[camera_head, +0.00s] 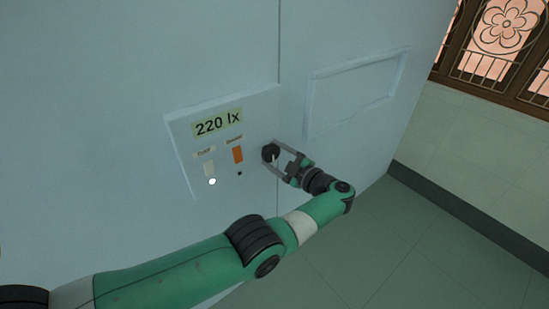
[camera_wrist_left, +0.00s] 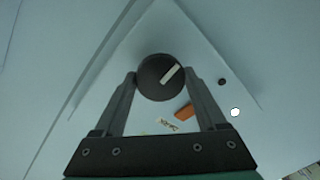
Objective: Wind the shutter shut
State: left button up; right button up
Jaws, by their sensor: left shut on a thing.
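A round black knob (camera_head: 270,152) sits at the right side of a control panel (camera_head: 180,128) on a pale wall-like cabinet face. My left gripper (camera_head: 273,155) is shut on the knob, one finger on either side of it. In the left wrist view the knob (camera_wrist_left: 160,77) shows between the two fingertips (camera_wrist_left: 162,82), with a pale pointer bar slanting across its right half. The panel carries a "220 lx" display (camera_head: 217,122). No shutter can be made out for certain. My right gripper is not in view.
The panel also has an orange switch (camera_head: 238,154), a pale switch (camera_head: 208,169), a lit white lamp (camera_head: 212,182) and a small dark dot (camera_head: 240,173). A framed rectangular recess (camera_head: 352,95) lies to the right. The floor (camera_head: 400,245) at lower right is clear.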

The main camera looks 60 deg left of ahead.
pick_arm(q)
jog(key=shift+m, duration=0.3)
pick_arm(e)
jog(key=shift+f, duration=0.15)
pick_arm(q)
jog(key=o, duration=1.3)
